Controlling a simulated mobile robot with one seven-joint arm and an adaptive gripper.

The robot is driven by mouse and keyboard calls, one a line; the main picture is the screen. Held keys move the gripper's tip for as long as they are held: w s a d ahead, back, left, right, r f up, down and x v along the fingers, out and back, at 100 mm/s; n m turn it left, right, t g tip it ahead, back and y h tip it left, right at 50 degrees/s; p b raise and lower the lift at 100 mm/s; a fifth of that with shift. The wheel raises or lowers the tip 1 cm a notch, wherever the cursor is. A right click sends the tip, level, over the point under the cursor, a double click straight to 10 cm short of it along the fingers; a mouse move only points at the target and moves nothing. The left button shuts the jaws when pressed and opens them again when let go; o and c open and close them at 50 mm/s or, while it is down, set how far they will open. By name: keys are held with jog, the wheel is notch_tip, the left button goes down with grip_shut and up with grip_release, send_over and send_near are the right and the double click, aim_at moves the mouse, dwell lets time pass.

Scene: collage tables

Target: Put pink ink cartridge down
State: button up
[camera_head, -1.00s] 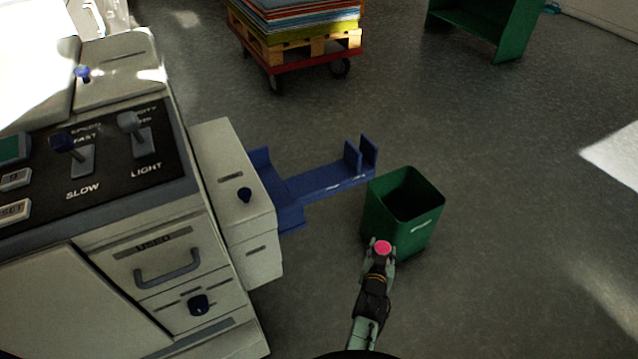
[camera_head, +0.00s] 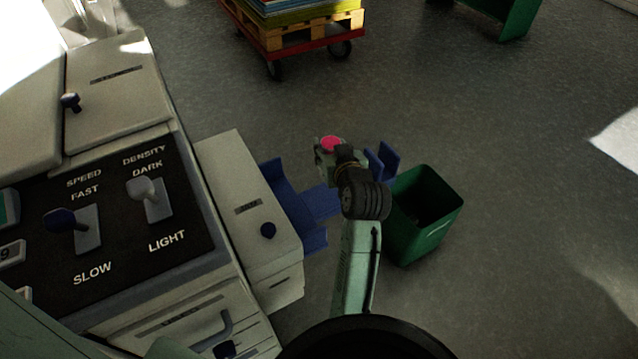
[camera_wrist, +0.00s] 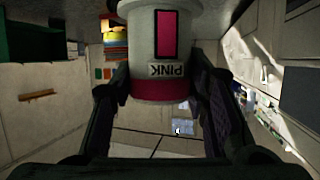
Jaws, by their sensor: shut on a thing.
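The pink ink cartridge (camera_wrist: 160,50) is a white cylinder with a pink band and the word PINK, which reads upside down in the wrist view. My gripper (camera_wrist: 162,95) is shut on it, one finger on each side. In the head view the cartridge's round pink end (camera_head: 331,144) shows at the tip of my gripper (camera_head: 330,155). My gripper holds it up in front of the blue tray (camera_head: 320,201) on the side of the grey machine. My arm hides part of that tray.
The grey machine (camera_head: 232,165) with speed and density levers fills the left. An open green bin (camera_head: 432,225) stands right of my arm. A red cart (camera_head: 300,42) with a pallet and stacked sheets stands at the back. The floor on the right is clear.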

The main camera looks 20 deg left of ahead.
jog(key=shift+s+a+r, duration=0.25)
jog(key=shift+a+r, duration=0.3)
jog(key=shift+r, duration=0.05)
jog(key=shift+s+a+f+n+g, duration=0.1)
jog(key=shift+a+f+n+g, duration=0.15)
jog(key=shift+n+g, duration=0.05)
jog(key=shift+y, duration=0.3)
notch_tip(320, 180, down, 9)
jog(key=shift+p, duration=0.4)
jog(key=shift+f, duration=0.15)
jog(key=o, duration=1.3)
jog(key=shift+c, duration=0.2)
